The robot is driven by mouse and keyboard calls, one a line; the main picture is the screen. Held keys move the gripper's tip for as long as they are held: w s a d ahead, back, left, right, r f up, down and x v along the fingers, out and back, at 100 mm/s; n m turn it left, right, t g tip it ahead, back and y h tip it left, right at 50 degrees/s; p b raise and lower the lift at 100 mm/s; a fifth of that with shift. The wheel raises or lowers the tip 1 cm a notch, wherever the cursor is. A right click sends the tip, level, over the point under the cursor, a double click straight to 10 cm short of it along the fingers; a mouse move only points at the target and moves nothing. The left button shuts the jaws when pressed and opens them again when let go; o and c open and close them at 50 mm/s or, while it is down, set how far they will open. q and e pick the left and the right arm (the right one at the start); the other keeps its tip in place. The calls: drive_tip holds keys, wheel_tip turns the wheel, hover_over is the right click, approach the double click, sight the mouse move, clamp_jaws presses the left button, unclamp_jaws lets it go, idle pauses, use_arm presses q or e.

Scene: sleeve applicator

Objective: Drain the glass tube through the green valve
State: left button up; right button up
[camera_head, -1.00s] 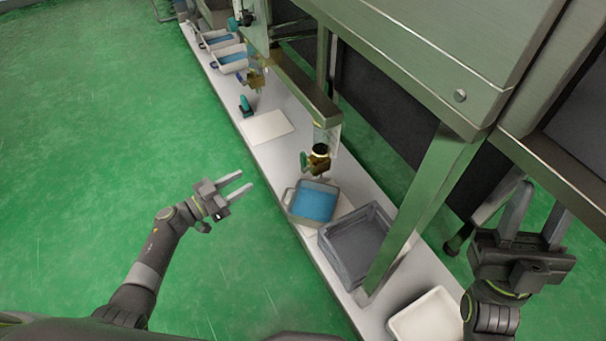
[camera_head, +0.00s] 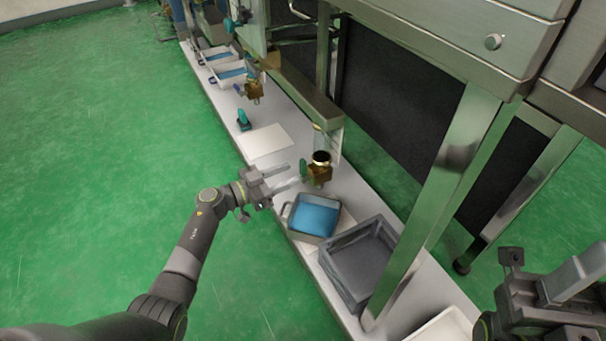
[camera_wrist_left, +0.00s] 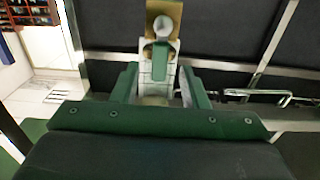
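The green valve is a brass body (camera_head: 319,173) with a green handle (camera_head: 303,169), below the clear glass tube (camera_head: 321,140) at the beam's end. My left gripper (camera_head: 294,174) is open, its two fingers pointing right at the handle. In the left wrist view the green handle (camera_wrist_left: 160,62) stands upright between the spread fingers (camera_wrist_left: 160,85), with the brass body (camera_wrist_left: 163,17) above it. Whether they touch is unclear. A grey tray of blue liquid (camera_head: 290,211) sits below the valve. My right gripper (camera_head: 570,285) is at the right edge, partly cut off.
A grey crate (camera_head: 340,279) stands right of the tray, and a white tray (camera_head: 445,328) lies further front. A white board (camera_head: 267,141) and a small teal object (camera_head: 244,120) lie farther back. A metal post (camera_head: 440,200) rises beside the crate. The green floor at left is clear.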

sight(301, 170)
use_arm(q)
drive_tip(key=b+x, duration=0.2)
drive_tip(key=x, duration=0.3)
drive_tip(key=shift+w+d, duration=0.15)
drive_tip(key=shift+d, duration=0.05)
clamp_jaws()
